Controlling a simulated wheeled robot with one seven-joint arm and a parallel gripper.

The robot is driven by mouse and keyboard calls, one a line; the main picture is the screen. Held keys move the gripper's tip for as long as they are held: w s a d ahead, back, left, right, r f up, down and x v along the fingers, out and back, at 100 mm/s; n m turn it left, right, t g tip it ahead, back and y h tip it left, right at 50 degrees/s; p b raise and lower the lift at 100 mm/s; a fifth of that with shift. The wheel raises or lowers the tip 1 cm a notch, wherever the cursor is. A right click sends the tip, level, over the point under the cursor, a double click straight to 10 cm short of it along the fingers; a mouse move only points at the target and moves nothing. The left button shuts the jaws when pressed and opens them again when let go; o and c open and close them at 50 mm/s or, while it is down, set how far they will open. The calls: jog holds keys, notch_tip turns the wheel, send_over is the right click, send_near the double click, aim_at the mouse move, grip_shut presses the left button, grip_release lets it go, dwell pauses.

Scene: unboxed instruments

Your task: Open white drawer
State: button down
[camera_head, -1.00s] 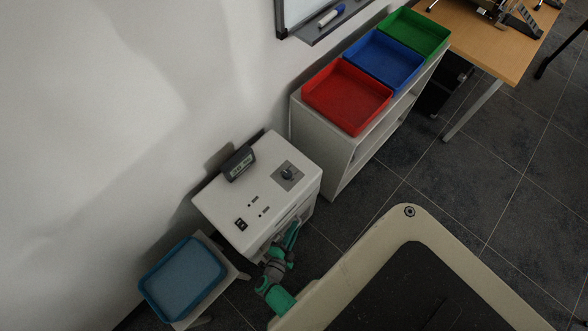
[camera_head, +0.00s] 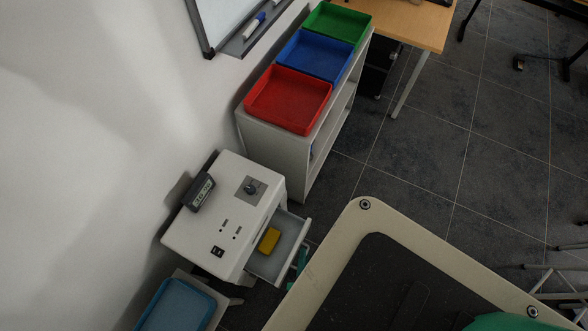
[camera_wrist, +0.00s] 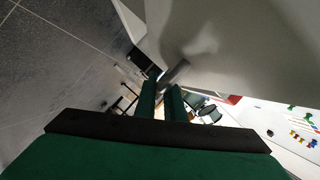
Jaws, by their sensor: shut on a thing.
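The white drawer (camera_head: 291,231) is pulled out from the white cabinet (camera_head: 205,235) in the head view. A yellow object (camera_head: 269,240) lies inside it. My gripper (camera_wrist: 163,94) is shut on the drawer's grey bar handle (camera_wrist: 177,72) in the wrist view. The pale drawer front (camera_wrist: 250,45) fills the upper right there.
A dark display (camera_head: 201,192) and a knob (camera_head: 251,187) sit on the cabinet top. A blue tray (camera_head: 178,306) stands at its lower left. A shelf with red (camera_head: 290,97), blue (camera_head: 315,55) and green (camera_head: 338,22) trays stands behind. The dark tiled floor (camera_head: 420,150) at right is free.

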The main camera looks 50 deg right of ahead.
jog(key=shift+s+d+f, duration=0.1)
jog(key=shift+s, duration=0.8)
jog(key=c, duration=2.1)
grip_release()
jog(key=v, duration=1)
jog(key=shift+s+a, duration=0.1)
jog(key=shift+a, duration=0.25)
